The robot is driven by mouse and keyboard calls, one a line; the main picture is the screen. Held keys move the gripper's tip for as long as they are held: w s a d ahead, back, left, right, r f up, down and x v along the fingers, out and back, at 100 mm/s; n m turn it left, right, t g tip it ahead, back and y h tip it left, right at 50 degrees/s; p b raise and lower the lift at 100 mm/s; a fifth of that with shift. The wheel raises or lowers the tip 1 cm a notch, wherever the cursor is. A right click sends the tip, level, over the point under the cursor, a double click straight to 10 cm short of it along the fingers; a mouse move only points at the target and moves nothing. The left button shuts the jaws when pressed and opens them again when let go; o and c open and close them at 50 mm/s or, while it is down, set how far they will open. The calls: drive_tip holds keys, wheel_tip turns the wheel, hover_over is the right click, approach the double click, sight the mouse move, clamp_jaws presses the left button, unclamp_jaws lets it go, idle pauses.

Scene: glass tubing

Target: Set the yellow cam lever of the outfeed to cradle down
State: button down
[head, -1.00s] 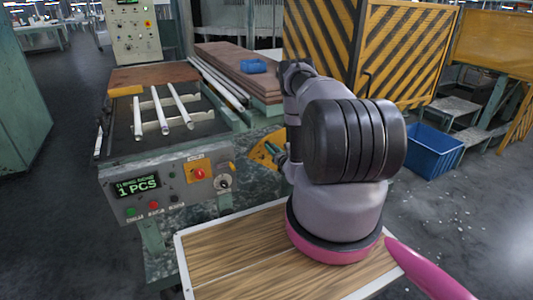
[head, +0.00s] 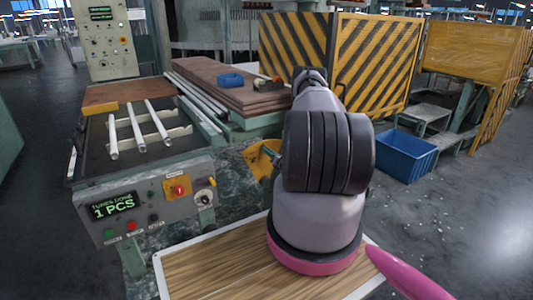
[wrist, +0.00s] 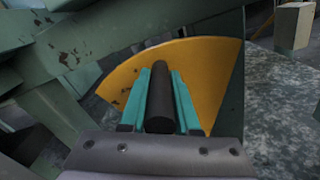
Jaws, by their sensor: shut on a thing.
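In the wrist view my gripper (wrist: 159,75) has its two teal fingers closed on either side of a dark round handle (wrist: 160,105). A yellow fan-shaped plate (wrist: 217,65) stands just behind the handle and fingers. In the head view the yellow plate (head: 262,157) shows at the side of the machine, left of my arm. My arm hides the handle and most of the gripper there. I cannot tell the lever's exact setting from these views.
A control panel (head: 150,203) with a "1 PCS" display stands left of the plate, with a small yellow-tipped knob (head: 205,198) at its right end. White tubes (head: 135,128) lie on the rack behind. A wooden-topped table (head: 215,270) is below my arm. A blue crate (head: 405,155) stands right.

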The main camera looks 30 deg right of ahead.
drive_tip(key=c, duration=0.7)
unclamp_jaws()
drive_tip(key=shift+o, duration=0.2)
drive_tip(key=s, duration=1.1)
drive_tip(key=shift+d, duration=0.2)
